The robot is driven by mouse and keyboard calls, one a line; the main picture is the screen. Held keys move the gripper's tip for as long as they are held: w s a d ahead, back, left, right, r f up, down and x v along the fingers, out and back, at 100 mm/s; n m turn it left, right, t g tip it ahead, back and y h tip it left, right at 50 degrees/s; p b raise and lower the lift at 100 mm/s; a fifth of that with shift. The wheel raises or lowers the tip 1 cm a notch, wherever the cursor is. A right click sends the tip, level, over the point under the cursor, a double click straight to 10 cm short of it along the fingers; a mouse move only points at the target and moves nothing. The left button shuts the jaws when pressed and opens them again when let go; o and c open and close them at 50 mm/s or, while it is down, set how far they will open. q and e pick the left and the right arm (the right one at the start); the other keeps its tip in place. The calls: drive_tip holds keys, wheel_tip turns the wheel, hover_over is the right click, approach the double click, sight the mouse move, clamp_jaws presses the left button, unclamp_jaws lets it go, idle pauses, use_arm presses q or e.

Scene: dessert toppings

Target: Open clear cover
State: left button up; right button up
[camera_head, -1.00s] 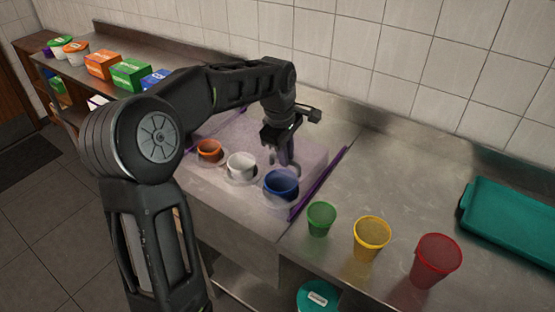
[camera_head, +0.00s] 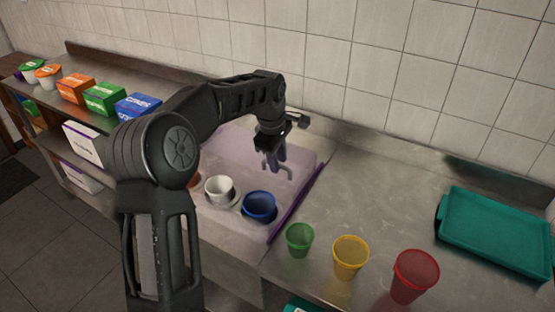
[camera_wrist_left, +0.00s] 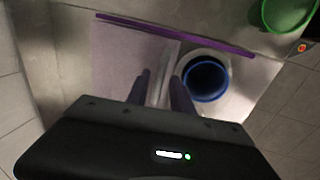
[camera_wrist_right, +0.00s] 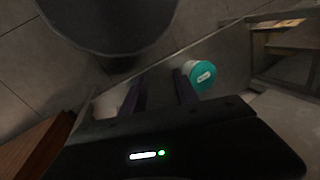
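The clear cover (camera_head: 235,158) is a see-through, faintly purple sheet or box over the counter section with the cups; a purple strip (camera_head: 297,205) runs along its right edge. In the left wrist view the strip (camera_wrist_left: 180,36) crosses above the fingers. My left gripper (camera_head: 278,165) points down over the cover's right rear part, behind the blue cup (camera_head: 259,206). Its fingers (camera_wrist_left: 160,90) are apart, with a pale band between them; I cannot tell whether they touch the cover. My right gripper (camera_wrist_right: 160,92) is open and empty, low near the floor.
A white cup (camera_head: 219,189) stands beside the blue one; my left arm mostly hides an orange cup. Green (camera_head: 299,240), yellow (camera_head: 350,257) and red (camera_head: 414,276) cups stand in front. A teal tray (camera_head: 497,230) lies right. Boxes (camera_head: 104,98) line the left. The counter's middle right is clear.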

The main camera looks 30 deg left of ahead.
use_arm(q)
drive_tip(key=shift+o, duration=0.4)
wheel_tip(320, 180, up, 8)
drive_tip(key=s+b, duration=0.1)
drive_tip(key=shift+s+f, duration=0.2)
drive_tip(key=shift+s, duration=0.05)
idle(0.5)
